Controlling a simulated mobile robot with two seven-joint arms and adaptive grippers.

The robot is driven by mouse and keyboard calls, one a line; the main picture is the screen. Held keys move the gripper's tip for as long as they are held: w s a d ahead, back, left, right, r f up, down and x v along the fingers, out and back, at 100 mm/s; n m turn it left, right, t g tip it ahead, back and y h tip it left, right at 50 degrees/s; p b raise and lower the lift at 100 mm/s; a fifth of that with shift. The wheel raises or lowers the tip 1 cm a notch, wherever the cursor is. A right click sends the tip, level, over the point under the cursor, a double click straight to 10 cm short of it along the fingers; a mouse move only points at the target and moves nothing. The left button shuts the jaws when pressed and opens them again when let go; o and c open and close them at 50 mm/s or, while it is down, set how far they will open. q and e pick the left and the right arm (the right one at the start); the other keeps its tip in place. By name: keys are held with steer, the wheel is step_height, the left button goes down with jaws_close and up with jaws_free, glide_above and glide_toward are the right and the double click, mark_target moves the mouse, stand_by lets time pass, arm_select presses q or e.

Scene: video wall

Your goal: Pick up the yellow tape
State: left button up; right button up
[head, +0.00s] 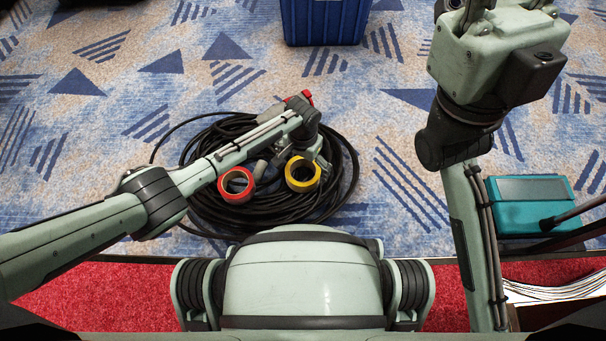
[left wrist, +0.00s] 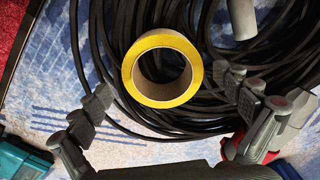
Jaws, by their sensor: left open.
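The yellow tape (head: 303,187) is a ring lying on a coil of black cable in the head view. It also shows in the left wrist view (left wrist: 127,66), with its open hole facing the camera. My left gripper (head: 291,163) is open above the tape and points down at it. In the left wrist view the fingers of my left gripper (left wrist: 163,86) stand apart, one on each side of the tape's lower part, and nothing is held. My right arm stands at the right of the head view, and its fingertips are not visible.
A red tape (head: 223,182) lies left of the yellow one on the black cable coil (head: 345,180). A blue crate (head: 325,22) stands at the far back. A teal case (head: 530,190) lies at the right. Patterned carpet around the coil is mostly free.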

mark_target(303, 177)
arm_select(q)
steer(key=f, duration=0.1)
steer(key=f+b, duration=0.1)
steer(key=f, duration=0.1)
steer(key=shift+w+f, duration=0.25)
steer(key=shift+f, duration=0.1)
steer(key=c, duration=1.2)
steer(key=shift+r, duration=0.1)
